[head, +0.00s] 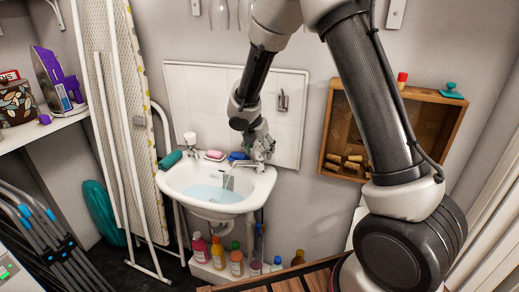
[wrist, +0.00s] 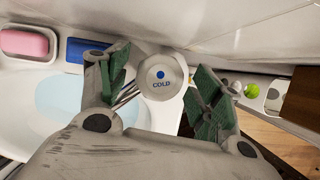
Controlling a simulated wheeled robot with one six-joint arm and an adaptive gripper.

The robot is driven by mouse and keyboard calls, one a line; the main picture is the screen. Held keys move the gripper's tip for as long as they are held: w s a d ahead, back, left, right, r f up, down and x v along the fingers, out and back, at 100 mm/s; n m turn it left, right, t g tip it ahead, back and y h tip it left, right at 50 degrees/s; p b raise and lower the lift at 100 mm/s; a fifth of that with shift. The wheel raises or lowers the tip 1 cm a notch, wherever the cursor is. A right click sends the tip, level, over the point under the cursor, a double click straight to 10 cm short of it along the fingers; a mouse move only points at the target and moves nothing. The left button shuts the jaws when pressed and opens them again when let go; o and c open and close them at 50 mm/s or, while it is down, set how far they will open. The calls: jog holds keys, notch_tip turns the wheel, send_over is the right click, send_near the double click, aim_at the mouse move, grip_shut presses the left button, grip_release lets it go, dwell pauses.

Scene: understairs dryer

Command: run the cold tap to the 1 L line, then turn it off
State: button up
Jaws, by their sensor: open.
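The cold tap (wrist: 163,77) is a round silver knob marked COLD with a blue dot in the wrist view. My gripper (wrist: 158,88) is open, with one green-padded finger on each side of the knob. A gap shows on the right; contact on the left is unclear. In the head view my gripper (head: 259,150) is at the right back corner of the white basin (head: 180,186) and largely hides the tap. Pale blue water (head: 208,194) lies in the basin. A small greyish shape (head: 229,183) stands at the basin's right; no 1 L line can be read.
Another tap (head: 191,139) stands at the back left of the basin. A pink soap (head: 215,155), a blue item (head: 238,156) and a green item (head: 171,158) lie along the rim. Several bottles (head: 217,252) stand below. A wooden box shelf (head: 393,128) hangs at right.

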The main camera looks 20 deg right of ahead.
jog(key=v, duration=1.2)
dwell(6.3)
